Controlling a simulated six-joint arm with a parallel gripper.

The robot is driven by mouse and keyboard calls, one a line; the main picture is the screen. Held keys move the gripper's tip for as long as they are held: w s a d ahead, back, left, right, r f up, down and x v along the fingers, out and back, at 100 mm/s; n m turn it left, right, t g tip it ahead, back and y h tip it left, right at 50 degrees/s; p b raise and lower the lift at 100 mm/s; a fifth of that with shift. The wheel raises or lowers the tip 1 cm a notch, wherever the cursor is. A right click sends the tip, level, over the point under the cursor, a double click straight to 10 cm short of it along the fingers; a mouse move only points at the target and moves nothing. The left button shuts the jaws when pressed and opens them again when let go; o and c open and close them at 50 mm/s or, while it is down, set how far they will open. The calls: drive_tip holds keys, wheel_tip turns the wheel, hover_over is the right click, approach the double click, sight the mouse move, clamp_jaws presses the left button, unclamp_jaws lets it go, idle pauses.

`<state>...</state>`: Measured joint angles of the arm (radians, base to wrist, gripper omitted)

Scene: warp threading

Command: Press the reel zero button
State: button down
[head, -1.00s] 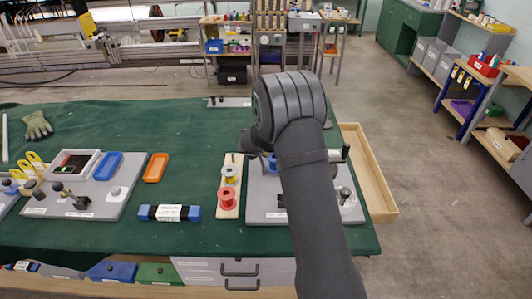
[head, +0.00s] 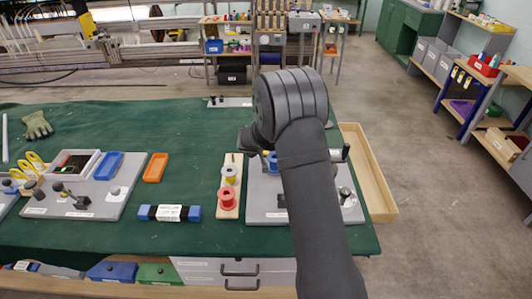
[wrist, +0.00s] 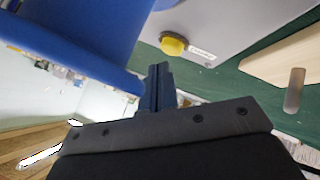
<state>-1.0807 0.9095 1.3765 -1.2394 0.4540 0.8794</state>
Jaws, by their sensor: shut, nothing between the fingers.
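My gripper (wrist: 157,88) is shut with its fingers together and nothing between them. In the wrist view, a yellow round button (wrist: 173,43) sits on a grey panel (wrist: 225,18), beyond the fingertips and apart from them. A small white label (wrist: 202,49) lies beside it; I cannot read it clearly. A large blue part (wrist: 75,35), close to the camera, fills the upper left. In the head view, my arm covers much of the grey panel (head: 260,205), and the yellow button cannot be made out. My gripper is mostly hidden behind my wrist there.
A wooden tray (head: 378,185) lies right.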

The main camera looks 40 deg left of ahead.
sight(265, 154)
drive_tip(key=shift+r, duration=0.1)
drive_tip(key=shift+r, duration=2.5)
drive_tip(key=shift+f, duration=0.1)
wheel_tip(265, 154, up, 4)
drive_tip(key=shift+f, duration=0.1)
